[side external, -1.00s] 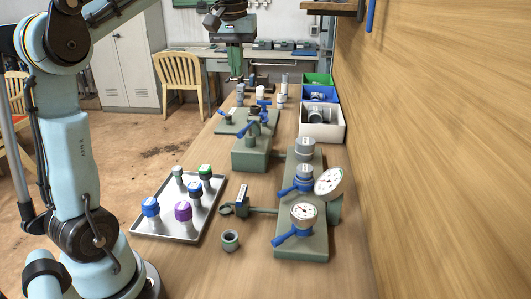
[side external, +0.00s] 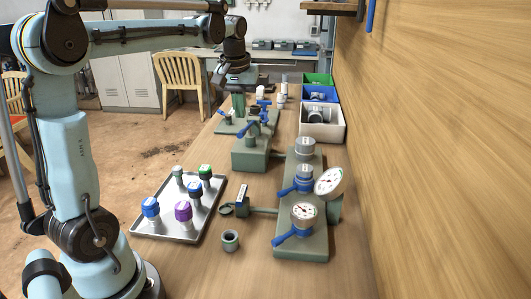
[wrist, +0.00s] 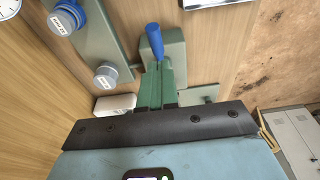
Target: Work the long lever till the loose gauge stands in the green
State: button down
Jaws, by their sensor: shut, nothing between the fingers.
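My gripper (side external: 239,104) is shut and empty, its green fingers pointing down over the far part of the bench. In the wrist view the closed fingers (wrist: 160,72) are just beside a blue lever handle (wrist: 155,40) over a grey-green block; whether they touch is unclear. A large white gauge (side external: 329,182) leans tilted at the right of the manifold plate (side external: 302,245). Another round gauge (side external: 304,213) stands at its near end beside a blue lever (side external: 288,236). I cannot read either needle or tell which gauge is loose.
A metal tray (side external: 178,232) with several coloured-cap fittings lies at the left. A small round fitting (side external: 231,240) and a clamp-like piece (side external: 240,205) lie near the plate. Green, blue and white bins (side external: 322,132) line the wooden wall at right.

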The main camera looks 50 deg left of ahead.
aim_at(239, 137)
jog(key=shift+s+d+f, duration=0.15)
jog(key=shift+f, duration=0.5)
jog(key=shift+s+d+f, duration=0.1)
jog(key=shift+f, duration=0.55)
jog(key=f, duration=0.1)
jog(key=d+f+t+y, duration=0.1)
jog(key=f, duration=0.1)
jog(key=s+f+t+y, duration=0.1)
jog(key=f, duration=0.1)
jog(key=shift+s+d+f, duration=0.1)
jog(key=shift+d+f, duration=0.05)
jog(key=shift+f, duration=0.05)
jog(key=shift+s+f+t+y, duration=0.15)
jog(key=shift+f+t+y, duration=0.25)
jog(key=shift+f, duration=0.4)
jog(key=shift+r, duration=0.1)
jog(key=shift+d+r, duration=0.1)
jog(key=shift+r, duration=0.5)
jog(key=w+a+r+v, duration=0.1)
jog(key=v, duration=1.1)
jog(key=shift+r, duration=0.25)
